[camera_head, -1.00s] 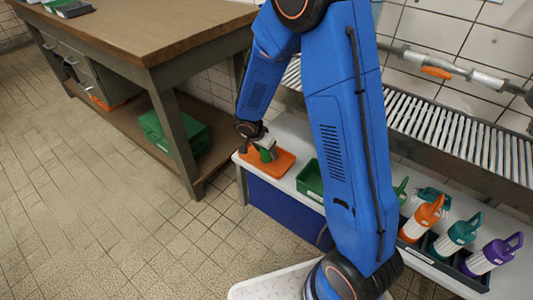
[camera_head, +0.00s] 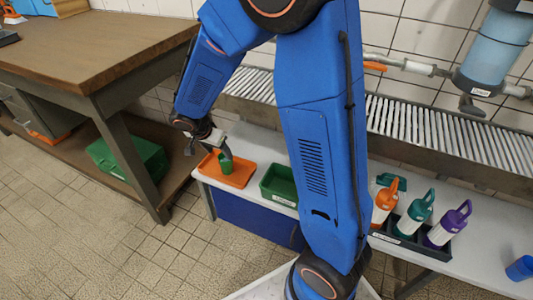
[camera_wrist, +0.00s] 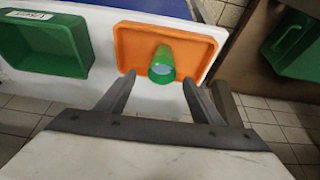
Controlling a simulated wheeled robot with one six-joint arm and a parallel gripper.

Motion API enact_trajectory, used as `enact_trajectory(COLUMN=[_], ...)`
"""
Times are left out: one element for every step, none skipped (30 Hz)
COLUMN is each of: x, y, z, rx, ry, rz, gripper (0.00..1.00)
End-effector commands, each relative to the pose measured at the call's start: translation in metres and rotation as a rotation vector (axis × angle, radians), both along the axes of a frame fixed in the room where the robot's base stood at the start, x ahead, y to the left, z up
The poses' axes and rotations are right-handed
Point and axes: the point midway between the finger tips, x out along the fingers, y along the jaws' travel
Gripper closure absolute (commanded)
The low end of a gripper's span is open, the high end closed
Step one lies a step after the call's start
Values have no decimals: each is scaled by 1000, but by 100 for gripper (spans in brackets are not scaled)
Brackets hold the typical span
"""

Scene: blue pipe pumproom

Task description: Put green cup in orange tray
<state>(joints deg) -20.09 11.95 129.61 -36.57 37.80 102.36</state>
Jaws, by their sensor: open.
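The green cup (camera_head: 225,164) is in the orange tray (camera_head: 241,175) on the white bench. My gripper (camera_head: 206,151) is over the left side of the tray, beside and above the cup. In the wrist view my gripper (camera_wrist: 158,90) is open, its two fingers apart on either side of the cup in the picture and not touching it.
A green bin (camera_head: 279,184) stands right of the tray. Several spray-type bottles (camera_head: 416,215) sit in a dark rack at the right, with a blue cup (camera_head: 520,268) beyond. A wooden workbench (camera_head: 95,50) is at the left. The tiled floor between is clear.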

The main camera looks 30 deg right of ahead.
Motion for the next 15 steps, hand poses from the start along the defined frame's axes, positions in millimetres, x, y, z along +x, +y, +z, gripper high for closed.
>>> enact_trajectory(x=[-4, -7, -12, -17, -22, -29, -34, -40, -48, -54, -60, -68, -74, -81, -89], y=[-5, -9, -14, -18, -22, -28, -33, -37, -42, -46, -50, -54, -58, -61, -66], z=[10, 16, 24, 32, 39, 49, 56, 63, 71, 78, 84, 93, 98, 104, 111], rx=[2, 1, 2, 2, 4, 3, 4, 5, 6, 7, 9, 10, 11, 13, 14], ry=[-2, 1, 4, 7, 10, 15, 18, 22, 28, 30, 33, 37, 40, 41, 45], rz=[10, 19, 34, 48, 61, 82, 98, 114, 136, 152, 168, 191, 208, 224, 249], gripper=[40, 40, 40, 40, 40, 40, 40, 40, 40, 40, 40, 40, 40, 40, 40])
